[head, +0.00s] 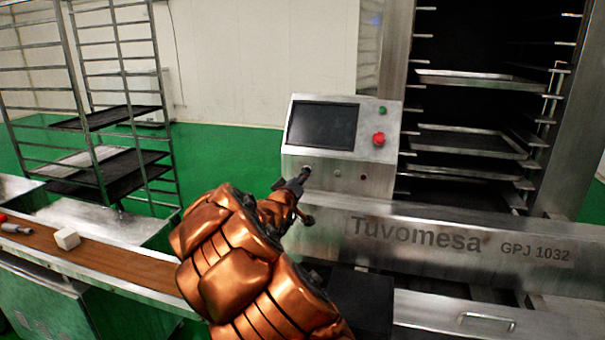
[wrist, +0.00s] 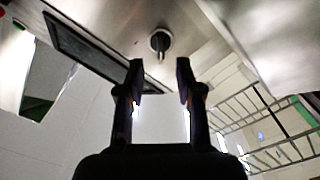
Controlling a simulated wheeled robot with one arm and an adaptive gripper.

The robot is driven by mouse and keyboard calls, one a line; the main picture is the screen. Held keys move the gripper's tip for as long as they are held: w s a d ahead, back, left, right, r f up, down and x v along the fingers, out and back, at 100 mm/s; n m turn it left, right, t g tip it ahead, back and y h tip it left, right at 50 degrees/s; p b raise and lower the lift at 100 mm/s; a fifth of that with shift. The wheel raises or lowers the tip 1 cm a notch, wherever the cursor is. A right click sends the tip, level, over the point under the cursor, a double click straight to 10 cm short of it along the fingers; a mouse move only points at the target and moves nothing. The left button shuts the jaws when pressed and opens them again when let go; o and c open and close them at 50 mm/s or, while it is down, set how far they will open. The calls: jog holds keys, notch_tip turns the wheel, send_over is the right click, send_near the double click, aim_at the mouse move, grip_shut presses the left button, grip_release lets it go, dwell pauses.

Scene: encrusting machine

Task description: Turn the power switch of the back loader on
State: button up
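The back loader's control box (head: 340,145) has a dark screen, and its front carries a row of small controls below the screen. The power switch (wrist: 160,41) shows in the wrist view as a round dark knob with a lever, just beyond my fingertips. In the head view the switch is at the lower left of the box, largely hidden by my gripper (head: 303,176). In the wrist view my gripper (wrist: 160,75) is open, its two fingers apart with nothing between them. The fingertips point at the knob, and I see no contact.
A red button (head: 379,139) and a green button (head: 382,110) sit right of the screen (head: 323,126). A rack with trays (head: 470,142) stands behind at right. A conveyor (head: 125,262) with a white block (head: 67,238) runs at left, before a wire rack (head: 165,130).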

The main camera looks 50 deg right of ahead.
jog(key=shift+p+x, duration=0.5)
jog(key=shift+x, duration=1.85)
jog(key=shift+c, duration=0.4)
jog(key=shift+a, duration=0.1)
grip_shut()
